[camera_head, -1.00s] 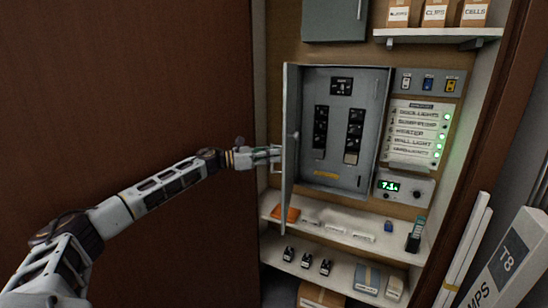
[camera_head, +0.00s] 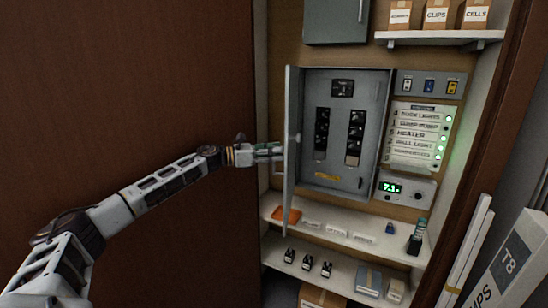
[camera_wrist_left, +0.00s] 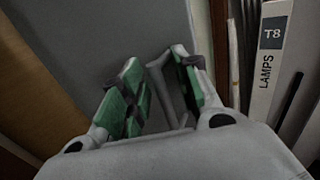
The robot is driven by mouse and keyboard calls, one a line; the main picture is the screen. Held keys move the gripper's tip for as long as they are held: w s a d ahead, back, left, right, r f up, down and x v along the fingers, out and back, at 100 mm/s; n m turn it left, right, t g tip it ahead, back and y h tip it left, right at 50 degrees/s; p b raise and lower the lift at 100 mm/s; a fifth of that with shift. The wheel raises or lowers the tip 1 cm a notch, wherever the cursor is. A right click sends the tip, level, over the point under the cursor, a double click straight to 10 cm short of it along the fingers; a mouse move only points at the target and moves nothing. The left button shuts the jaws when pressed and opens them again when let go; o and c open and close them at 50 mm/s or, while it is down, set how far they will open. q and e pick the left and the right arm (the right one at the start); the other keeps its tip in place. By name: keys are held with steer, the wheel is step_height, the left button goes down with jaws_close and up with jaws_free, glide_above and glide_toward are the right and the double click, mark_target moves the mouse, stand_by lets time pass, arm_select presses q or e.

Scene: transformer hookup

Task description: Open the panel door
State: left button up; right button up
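The grey panel door (camera_head: 291,165) stands swung outward, almost edge-on in the head view, at the left side of the open grey breaker box (camera_head: 346,92). Black breakers show inside. My left gripper (camera_head: 277,152) is beside the door's left face, with its fingertips at the door at mid-height. In the left wrist view its green-padded fingers (camera_wrist_left: 158,88) are spread apart, with a thin grey handle-like piece (camera_wrist_left: 157,85) between them. A gap shows at the left finger, so no firm grip is visible. My right gripper is not in view.
A brown wall (camera_head: 130,90) fills the left. A shelf (camera_head: 345,238) with small items is below the box. A label board (camera_head: 420,135) and green-lit meter (camera_head: 405,188) are to its right. A lamp carton (camera_head: 510,262) and white tubes stand at the lower right.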

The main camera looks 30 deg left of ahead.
arm_select(q)
steer(key=shift+r, duration=4.15)
steer(key=shift+s+f, duration=0.1)
steer(key=shift+s, duration=0.05)
